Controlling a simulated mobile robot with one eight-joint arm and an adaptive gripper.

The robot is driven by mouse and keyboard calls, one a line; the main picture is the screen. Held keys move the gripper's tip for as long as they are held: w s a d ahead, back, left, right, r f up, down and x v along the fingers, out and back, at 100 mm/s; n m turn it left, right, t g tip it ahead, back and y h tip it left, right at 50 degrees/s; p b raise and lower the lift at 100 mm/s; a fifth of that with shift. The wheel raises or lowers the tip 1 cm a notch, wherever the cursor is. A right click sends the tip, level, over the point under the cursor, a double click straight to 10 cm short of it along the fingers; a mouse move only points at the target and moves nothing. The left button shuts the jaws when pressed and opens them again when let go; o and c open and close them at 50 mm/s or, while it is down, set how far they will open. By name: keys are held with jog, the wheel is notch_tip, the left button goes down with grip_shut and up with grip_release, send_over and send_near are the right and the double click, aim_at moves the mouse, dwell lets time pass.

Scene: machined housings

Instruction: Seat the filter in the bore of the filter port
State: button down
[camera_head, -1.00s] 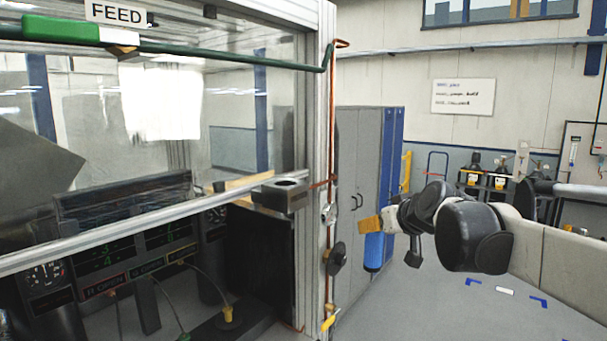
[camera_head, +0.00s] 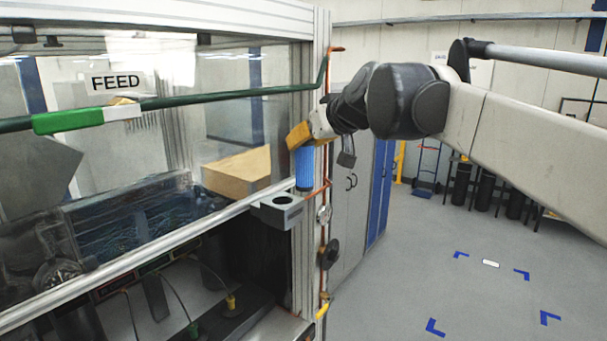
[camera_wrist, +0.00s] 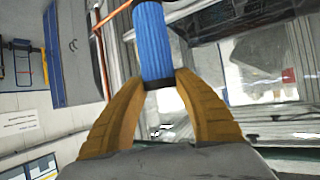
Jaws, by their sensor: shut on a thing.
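The filter (camera_head: 305,168) is a blue ribbed cylinder with a dark end band. My gripper (camera_head: 303,141), with yellow fingers, is shut on its upper end and holds it about upright. The filter port (camera_head: 287,217) is a grey block on the frame rail with a dark round bore in its top. In the head view the filter's lower end appears above and right of the bore, apart from it; depth is hard to judge. In the wrist view the filter (camera_wrist: 155,45) sits between the fingertips (camera_wrist: 160,85); its far end is cut off and I cannot make out the bore.
An aluminium post (camera_head: 306,262) stands beside the port, with a copper pipe (camera_head: 329,190) along it. A green pipe (camera_head: 230,98) crosses above, under a FEED sign (camera_head: 117,82). Clear panels and a rail (camera_head: 150,255) lie left. The floor at right is open.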

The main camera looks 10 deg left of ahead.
jog(key=a+f+p, duration=0.2)
jog(key=a+f, duration=0.3)
jog(key=f, duration=0.2)
jog(key=shift+s+a+f, duration=0.15)
jog(key=shift+s, duration=0.3)
jog(key=shift+f, duration=0.1)
jog(key=c, duration=1)
grip_release()
